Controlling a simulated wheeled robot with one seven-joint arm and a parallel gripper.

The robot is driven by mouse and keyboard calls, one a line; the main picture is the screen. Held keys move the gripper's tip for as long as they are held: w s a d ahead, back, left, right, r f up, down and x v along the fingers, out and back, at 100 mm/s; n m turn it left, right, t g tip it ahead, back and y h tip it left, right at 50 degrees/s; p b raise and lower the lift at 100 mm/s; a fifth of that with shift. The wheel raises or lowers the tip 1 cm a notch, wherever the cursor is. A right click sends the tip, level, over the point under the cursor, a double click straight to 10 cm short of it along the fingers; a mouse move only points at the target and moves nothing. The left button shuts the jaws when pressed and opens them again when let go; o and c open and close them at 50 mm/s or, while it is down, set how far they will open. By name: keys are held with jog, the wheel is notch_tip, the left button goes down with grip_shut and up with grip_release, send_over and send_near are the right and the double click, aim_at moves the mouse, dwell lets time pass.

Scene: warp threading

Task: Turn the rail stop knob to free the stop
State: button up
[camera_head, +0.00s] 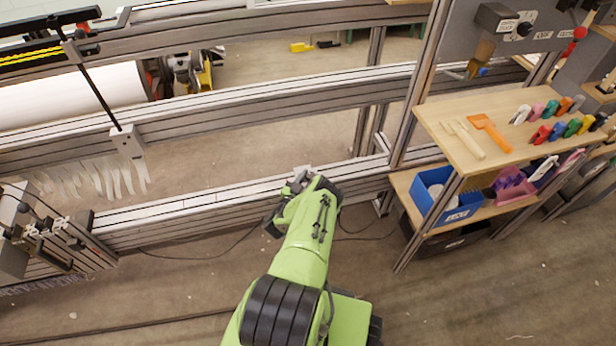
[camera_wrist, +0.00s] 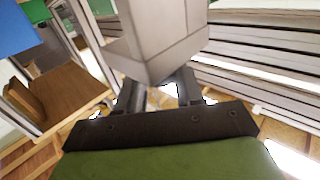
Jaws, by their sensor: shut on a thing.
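A small grey top of the stop (camera_head: 302,169) shows just beyond the gripper in the head view. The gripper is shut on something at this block. The knob itself is hidden, so its turn cannot be told.
A wooden shelf unit (camera_head: 440,115) with clamps, a blue bin (camera_head: 420,196) and tools stands to the right. A grey device (camera_head: 128,142) hangs over white threads at the left. The rail is clear between the device and my gripper. Cables lie on the floor.

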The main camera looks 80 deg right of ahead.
jog(key=n+t, duration=0.1)
jog(key=t, duration=0.1)
jog(key=n+t+p, duration=0.1)
jog(key=n+t, duration=0.1)
jog(key=t, duration=0.1)
jog(key=shift+s+r+n+t, duration=0.1)
jog(key=shift+s+n+t, duration=0.05)
jog(key=shift+n+t, duration=0.15)
jog(key=n+t, duration=0.1)
jog(key=t, duration=0.1)
jog(key=n+t+y, duration=0.1)
jog(key=n+t, duration=0.2)
jog(key=t, duration=0.1)
jog(key=shift+s+f+n+t+y, duration=0.2)
jog(key=shift+s+n+t+y, duration=0.1)
jog(key=shift+t+y, duration=0.1)
jog(key=n+t+y, duration=0.1)
jog(key=n+t+y+b, duration=0.1)
jog(key=t, duration=0.1)
jog(key=n+t+y, duration=0.1)
jog(key=shift+s+d+n+t+y, duration=0.2)
jog(key=shift+s+n+t+y, duration=0.1)
jog(key=shift+n+t, duration=0.1)
jog(key=shift+s+d+n+t+y+b, duration=0.1)
jog(key=shift+n+t+y+b, duration=0.8)
jog(key=shift+y, duration=0.2)
jog(key=shift+r, duration=0.1)
jog(key=o, duration=1)
jog(key=shift+o, duration=0.2)
